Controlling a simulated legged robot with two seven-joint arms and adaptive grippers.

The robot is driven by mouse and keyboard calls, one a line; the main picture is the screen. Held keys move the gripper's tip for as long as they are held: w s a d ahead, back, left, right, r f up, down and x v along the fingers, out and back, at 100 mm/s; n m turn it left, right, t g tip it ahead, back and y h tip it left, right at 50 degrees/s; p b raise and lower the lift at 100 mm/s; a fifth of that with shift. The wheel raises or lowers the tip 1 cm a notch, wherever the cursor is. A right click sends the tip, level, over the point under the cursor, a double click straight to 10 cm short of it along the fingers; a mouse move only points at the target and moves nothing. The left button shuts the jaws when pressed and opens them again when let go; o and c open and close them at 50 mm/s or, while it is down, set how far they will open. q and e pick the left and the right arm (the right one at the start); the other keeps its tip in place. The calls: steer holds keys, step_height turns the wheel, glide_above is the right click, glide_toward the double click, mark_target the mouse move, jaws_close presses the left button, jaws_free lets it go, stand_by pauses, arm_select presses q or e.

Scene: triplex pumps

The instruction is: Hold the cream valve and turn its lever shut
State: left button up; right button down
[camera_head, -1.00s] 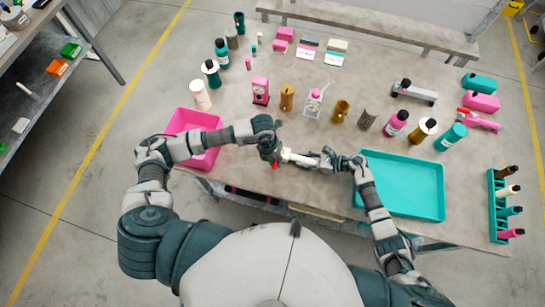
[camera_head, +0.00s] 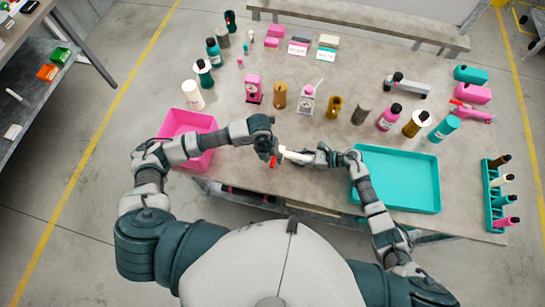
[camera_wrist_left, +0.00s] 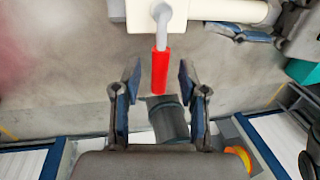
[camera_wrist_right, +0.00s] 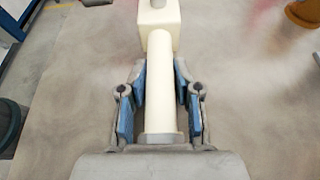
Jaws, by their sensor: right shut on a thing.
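The cream valve (camera_head: 294,156) is held above the table near its front edge. It shows large in the right wrist view (camera_wrist_right: 160,22), with its pipe end running between the fingers. My right gripper (camera_head: 318,156) is shut on that pipe end (camera_wrist_right: 159,90). The valve's red lever (camera_wrist_left: 160,68) hangs from a grey stem in the left wrist view, pointing down toward my left gripper. My left gripper (camera_wrist_left: 158,88) is open, and the lever's tip lies between its fingertips, with gaps on both sides. In the head view the red lever (camera_head: 273,161) shows beside the left fingers.
A pink bin (camera_head: 205,125) stands left of the valve and a teal tray (camera_head: 400,207) stands right. Several bottles and canisters stand behind, including an amber cup (camera_head: 334,107). A teal rack (camera_head: 487,205) sits at the right edge.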

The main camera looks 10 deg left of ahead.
arm_select(q)
step_height(320, 180, up, 12)
steer(key=a, duration=0.2)
steer(key=shift+a+f, duration=0.2)
steer(key=shift+a, duration=0.05)
arm_select(e)
steer(key=shift+w, duration=0.1)
steer(key=c, duration=0.7)
jaws_free()
steer(key=shift+d, duration=0.15)
